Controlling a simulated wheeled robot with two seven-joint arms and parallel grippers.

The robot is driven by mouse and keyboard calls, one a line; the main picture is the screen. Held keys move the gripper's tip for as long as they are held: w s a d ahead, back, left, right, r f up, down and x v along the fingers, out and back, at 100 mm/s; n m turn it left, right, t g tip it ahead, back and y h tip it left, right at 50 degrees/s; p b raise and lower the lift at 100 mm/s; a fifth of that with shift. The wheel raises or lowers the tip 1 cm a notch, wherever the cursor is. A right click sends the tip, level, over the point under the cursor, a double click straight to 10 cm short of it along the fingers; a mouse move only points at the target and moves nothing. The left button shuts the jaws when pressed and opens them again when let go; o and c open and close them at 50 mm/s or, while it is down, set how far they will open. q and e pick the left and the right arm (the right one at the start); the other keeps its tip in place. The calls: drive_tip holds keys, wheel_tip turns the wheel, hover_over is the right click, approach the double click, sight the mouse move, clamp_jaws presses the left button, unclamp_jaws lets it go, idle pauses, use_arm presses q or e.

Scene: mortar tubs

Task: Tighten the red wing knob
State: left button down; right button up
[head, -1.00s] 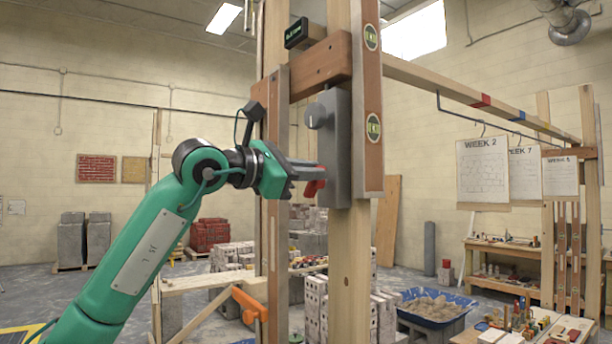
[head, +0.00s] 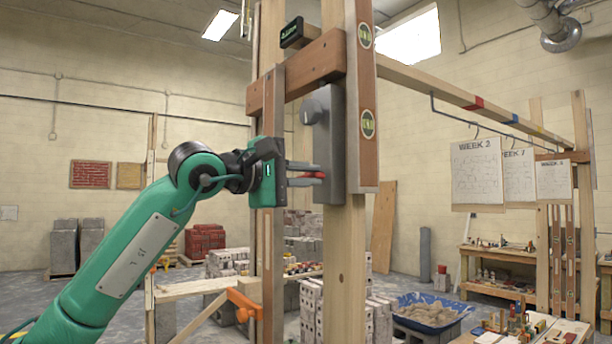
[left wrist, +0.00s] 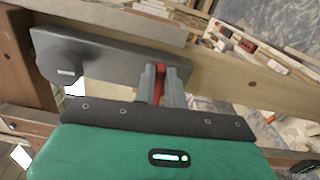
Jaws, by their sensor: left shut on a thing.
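The red wing knob (head: 313,175) sits low on the face of a grey metal plate (head: 328,130) fixed to a wooden post. My left gripper (head: 305,174) is shut on the knob, one finger on each side of it. In the left wrist view the red wing (left wrist: 160,84) shows as a narrow strip between the two grey fingers (left wrist: 161,90). A round grey knob (head: 313,108) sits higher on the same plate and is apart from the gripper. My right gripper is not in view.
Upright timber posts (head: 344,260) and a brown crosspiece (head: 300,72) stand close around my left arm. An orange clamp (head: 246,304) is below it. A blue tub (head: 430,312) stands to the right, with paper sheets (head: 476,172) hanging behind.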

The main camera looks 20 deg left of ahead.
use_arm(q)
drive_tip(key=shift+f+m, duration=0.15)
drive_tip(key=shift+m, duration=0.35)
drive_tip(key=c, duration=1.5)
unclamp_jaws()
drive_tip(key=shift+o, duration=0.2)
drive_tip(key=b+v, duration=0.4)
drive_tip(key=v, duration=1)
drive_tip(key=shift+b, duration=0.3)
drive_tip(key=shift+w+d, duration=0.1)
